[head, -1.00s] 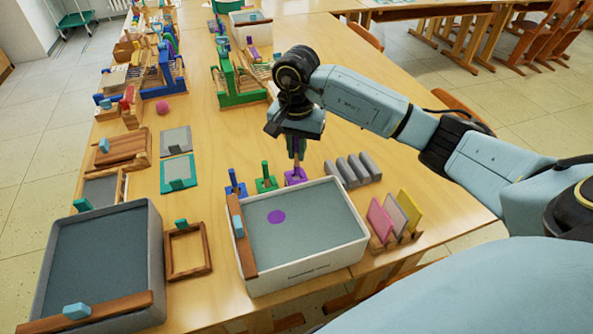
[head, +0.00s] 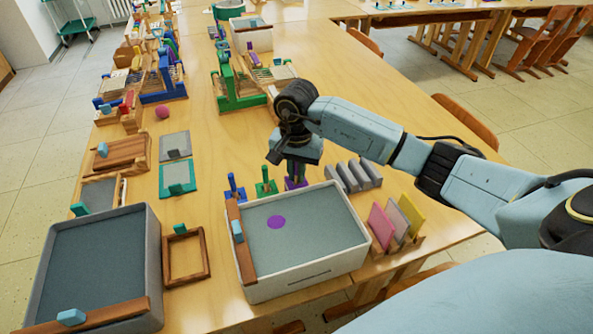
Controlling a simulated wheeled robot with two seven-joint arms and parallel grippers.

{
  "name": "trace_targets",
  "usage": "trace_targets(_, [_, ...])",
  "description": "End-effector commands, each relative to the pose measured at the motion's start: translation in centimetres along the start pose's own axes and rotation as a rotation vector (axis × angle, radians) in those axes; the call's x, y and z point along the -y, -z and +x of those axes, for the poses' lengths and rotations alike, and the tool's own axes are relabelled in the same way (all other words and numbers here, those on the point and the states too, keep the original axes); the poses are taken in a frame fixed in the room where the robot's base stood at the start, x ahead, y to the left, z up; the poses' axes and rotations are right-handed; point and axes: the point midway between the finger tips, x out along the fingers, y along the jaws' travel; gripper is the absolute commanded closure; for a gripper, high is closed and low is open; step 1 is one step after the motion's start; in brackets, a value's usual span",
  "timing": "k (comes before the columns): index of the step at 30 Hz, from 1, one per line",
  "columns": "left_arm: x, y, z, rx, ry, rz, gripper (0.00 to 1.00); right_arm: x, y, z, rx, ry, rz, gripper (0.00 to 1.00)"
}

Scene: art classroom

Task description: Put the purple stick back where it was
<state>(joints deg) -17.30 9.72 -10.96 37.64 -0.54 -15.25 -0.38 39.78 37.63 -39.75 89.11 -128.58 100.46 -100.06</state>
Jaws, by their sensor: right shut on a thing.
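My right gripper (head: 296,175) is low over a small purple block-like holder (head: 294,184) behind the white tub. It is shut on the purple stick, which the fingers and wrist almost wholly hide. How deep the stick sits in the holder cannot be told. To the left, a green stick (head: 265,174) and a blue stick (head: 232,183) stand upright in matching holders. My left gripper is not in view.
The white tub (head: 312,287) of grey liquid, with a purple spot, stands close in front of the holders. A grey ribbed rack (head: 357,175) is just to the right, with coloured panels (head: 397,219) in front of it. A grey tub (head: 150,280) stands at left.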

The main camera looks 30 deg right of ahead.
Motion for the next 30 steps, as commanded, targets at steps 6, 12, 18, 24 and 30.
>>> trace_targets(6, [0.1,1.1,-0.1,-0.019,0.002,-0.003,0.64,0.0,0.0,0.0,0.000,0.000,0.000,0.67])
trace_targets(12, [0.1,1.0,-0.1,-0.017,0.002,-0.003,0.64,0.0,0.0,0.0,0.000,0.000,0.000,0.67])
trace_targets(18, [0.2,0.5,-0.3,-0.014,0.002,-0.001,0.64,0.0,0.0,-0.3,0.001,0.000,0.000,0.67])
trace_targets(24, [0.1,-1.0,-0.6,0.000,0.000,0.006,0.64,0.0,0.1,-4.1,-0.005,0.002,-0.001,0.67])
trace_targets(30, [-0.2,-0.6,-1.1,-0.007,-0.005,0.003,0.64,0.0,0.1,-8.6,-0.004,0.002,0.000,0.67])
